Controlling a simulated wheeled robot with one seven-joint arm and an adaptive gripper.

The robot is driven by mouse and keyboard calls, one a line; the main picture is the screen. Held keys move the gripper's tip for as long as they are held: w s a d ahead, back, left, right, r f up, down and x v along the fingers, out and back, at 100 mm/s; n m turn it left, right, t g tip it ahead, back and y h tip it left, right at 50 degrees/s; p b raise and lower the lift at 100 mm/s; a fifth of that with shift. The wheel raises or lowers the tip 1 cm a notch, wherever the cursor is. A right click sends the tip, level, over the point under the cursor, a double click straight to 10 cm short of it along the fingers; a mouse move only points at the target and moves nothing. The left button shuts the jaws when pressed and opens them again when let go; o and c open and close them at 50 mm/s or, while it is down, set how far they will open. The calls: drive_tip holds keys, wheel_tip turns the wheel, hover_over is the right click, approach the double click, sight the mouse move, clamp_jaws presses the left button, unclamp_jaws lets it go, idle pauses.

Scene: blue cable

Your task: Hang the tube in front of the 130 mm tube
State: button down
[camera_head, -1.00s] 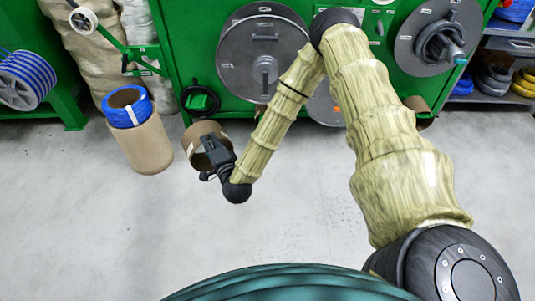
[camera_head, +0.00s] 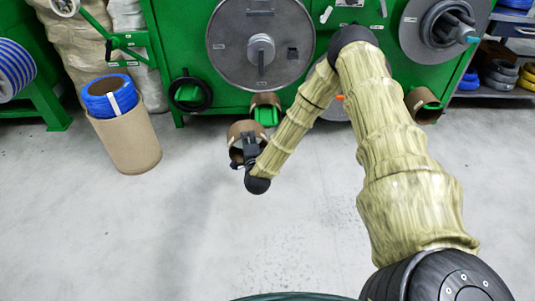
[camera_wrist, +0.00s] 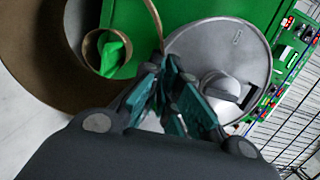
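My gripper (camera_head: 250,152) is shut on the wall of a short brown cardboard tube (camera_head: 236,132), held in the air in front of the green machine. In the wrist view the held tube's large curved wall (camera_wrist: 28,70) fills the left side, and its edge runs to the closed fingers (camera_wrist: 170,95). Another brown tube (camera_head: 262,98) sits on a green peg low on the machine, behind and right of the held one; it also shows in the wrist view (camera_wrist: 88,46). A third tube (camera_head: 412,99) hangs on a green peg farther right. I cannot read which is 130 mm.
The green machine (camera_head: 165,45) carries a large grey disc (camera_head: 235,45) and a black coil (camera_head: 177,97) on a peg. A tall cardboard cylinder (camera_head: 132,148) with a blue roll (camera_head: 97,103) stands at left. The grey floor (camera_head: 200,230) in front is clear.

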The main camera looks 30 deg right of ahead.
drive_tip(key=d+f+h+b, duration=0.1)
drive_tip(key=d+f+b, duration=0.1)
drive_tip(key=d, duration=0.1)
drive_tip(key=d+f+m+b, duration=0.1)
drive_tip(key=d+f+b, duration=0.1)
drive_tip(key=f, duration=0.1)
drive_tip(key=w+d+f+g+h+b, duration=0.1)
drive_tip(key=d+f+b, duration=0.2)
drive_tip(key=shift+d+f+m+h, duration=0.2)
drive_tip(key=shift+d+m+h, duration=0.1)
drive_tip(key=shift+d+m, duration=0.1)
drive_tip(key=shift+d+f, duration=0.2)
drive_tip(key=shift+d, duration=0.1)
drive_tip(key=b+x, duration=0.6)
drive_tip(key=x, duration=1)
drive_tip(key=shift+w+d, duration=0.15)
drive_tip(key=shift+d, duration=0.15)
idle(1.1)
drive_tip(key=shift+b+x, duration=0.4)
drive_tip(key=shift+x, duration=0.7)
idle(2.3)
